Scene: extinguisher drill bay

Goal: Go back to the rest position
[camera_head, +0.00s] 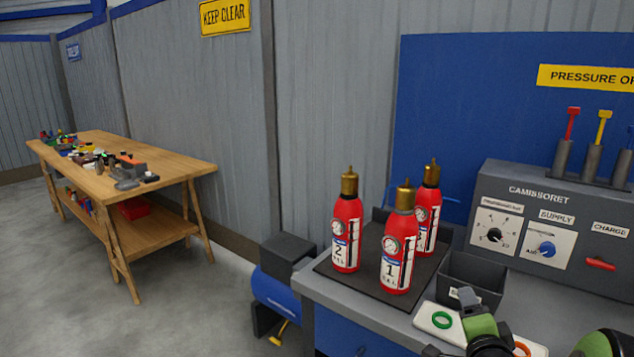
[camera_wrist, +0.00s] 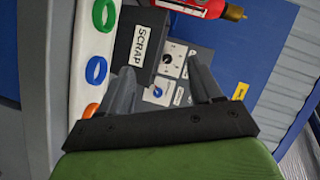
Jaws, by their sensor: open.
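My gripper (camera_wrist: 165,85) is open, with its two grey fingers apart and nothing between them in the wrist view. In the head view, green and dark parts of my arm show at the lower right, over the bench front, and cover part of a white tray (camera_head: 424,323). The tray carries a green ring (camera_head: 441,320) and an orange ring (camera_head: 521,349). The wrist view also shows a blue ring (camera_wrist: 96,70) between them on the tray. The dark bin (camera_head: 472,282) marked SCRAP stands just behind the tray.
Red extinguishers, 1 (camera_head: 398,255), 2 (camera_head: 346,235) and a third (camera_head: 429,212), stand upright on a dark mat (camera_head: 330,268). A grey control box (camera_head: 545,215) with dials stands at right. A wooden table (camera_head: 150,150) with clutter is far left. Open floor lies between.

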